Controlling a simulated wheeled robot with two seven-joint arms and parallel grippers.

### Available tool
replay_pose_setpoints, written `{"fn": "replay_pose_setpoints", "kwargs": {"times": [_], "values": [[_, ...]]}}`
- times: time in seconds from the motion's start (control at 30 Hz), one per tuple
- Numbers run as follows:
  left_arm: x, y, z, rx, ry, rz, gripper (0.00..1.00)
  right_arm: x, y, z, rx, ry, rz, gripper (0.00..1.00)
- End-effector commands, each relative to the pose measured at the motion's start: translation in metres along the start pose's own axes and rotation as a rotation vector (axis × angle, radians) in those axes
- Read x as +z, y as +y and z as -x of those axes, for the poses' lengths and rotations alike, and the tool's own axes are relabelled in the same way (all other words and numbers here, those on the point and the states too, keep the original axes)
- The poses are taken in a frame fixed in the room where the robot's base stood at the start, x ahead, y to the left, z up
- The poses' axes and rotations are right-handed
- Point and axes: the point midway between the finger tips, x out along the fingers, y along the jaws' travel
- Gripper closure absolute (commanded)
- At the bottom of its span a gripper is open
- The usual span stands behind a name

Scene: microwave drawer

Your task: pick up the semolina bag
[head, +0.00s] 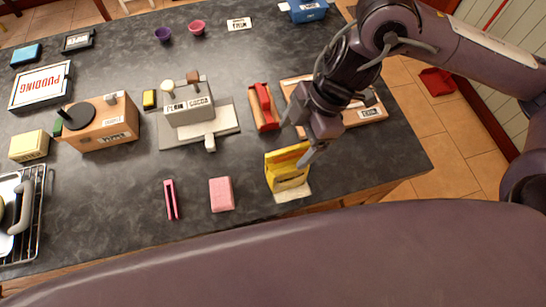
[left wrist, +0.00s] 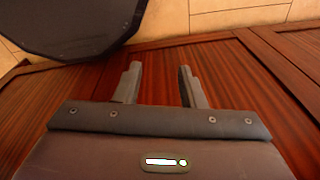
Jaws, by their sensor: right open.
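A yellow bag with a pale lower part (head: 287,168) stands near the front right edge of the dark counter; I take it for the semolina bag, though its label is not readable. My right gripper (head: 297,138) is open, just above and behind the bag, with one finger close to the bag's upper right side. I cannot tell whether that finger touches it. My left gripper (left wrist: 158,80) shows only in the left wrist view, open and empty, with its fingers apart in front of reddish wood panels.
A pink block (head: 222,195) and pink tongs (head: 171,200) lie left of the bag. A red and wooden item (head: 264,107) and a wooden tray (head: 374,112) lie behind it. A grey scale-like stand (head: 190,110) is further left.

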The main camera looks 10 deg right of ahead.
Motion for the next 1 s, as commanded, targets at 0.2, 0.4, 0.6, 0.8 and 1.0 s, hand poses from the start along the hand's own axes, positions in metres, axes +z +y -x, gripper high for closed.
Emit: {"fn": "replay_pose_setpoints", "kwargs": {"times": [0.2, 0.4, 0.6, 0.8, 1.0], "values": [[0.031, 0.043, 0.015, 0.054, -0.046, -0.004, 0.64, -0.003, -0.003, -0.023, -0.004, 0.003, 0.000, 0.20], [0.030, 0.029, 0.026, 0.037, -0.045, -0.004, 0.64, -0.005, -0.006, -0.054, -0.001, 0.005, 0.001, 0.20], [0.006, 0.005, 0.026, 0.008, -0.012, 0.000, 0.64, -0.004, -0.005, -0.066, 0.002, 0.005, 0.002, 0.20], [0.005, 0.010, 0.025, 0.014, -0.010, 0.002, 0.64, -0.004, -0.005, -0.066, 0.003, 0.005, 0.002, 0.27], [0.013, 0.027, 0.026, 0.035, -0.022, 0.002, 0.64, -0.004, -0.005, -0.065, 0.003, 0.005, 0.002, 0.53]]}}
